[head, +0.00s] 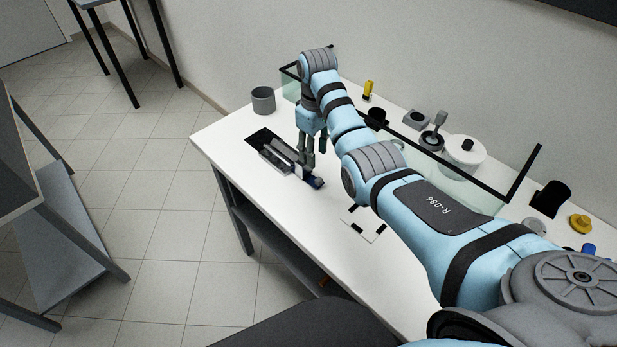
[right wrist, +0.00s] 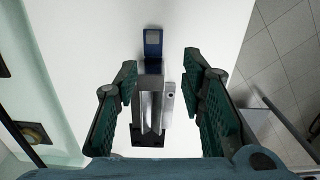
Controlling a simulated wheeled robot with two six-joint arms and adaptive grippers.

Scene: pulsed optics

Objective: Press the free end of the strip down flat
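A metal block with a groove (right wrist: 152,105) stands on the white table. In the head view it is the grey and dark fixture (head: 277,157) left of my right gripper. A dark blue strip (right wrist: 152,50) reaches from the block's far end, with a paler grey-blue patch at its tip. In the head view its blue end (head: 316,183) shows just below the gripper. Whether this end lies flat I cannot tell. My right gripper (head: 309,160) points down over the fixture. In the right wrist view its fingers (right wrist: 160,78) are apart on both sides of the block. My left gripper is out of view.
A grey cup (head: 263,99) stands at the table's back left. A low clear wall with a black rim (head: 419,139) runs behind the work area, with a white round container (head: 464,155) and small parts beyond. A marked square (head: 363,224) lies on clear table nearer me.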

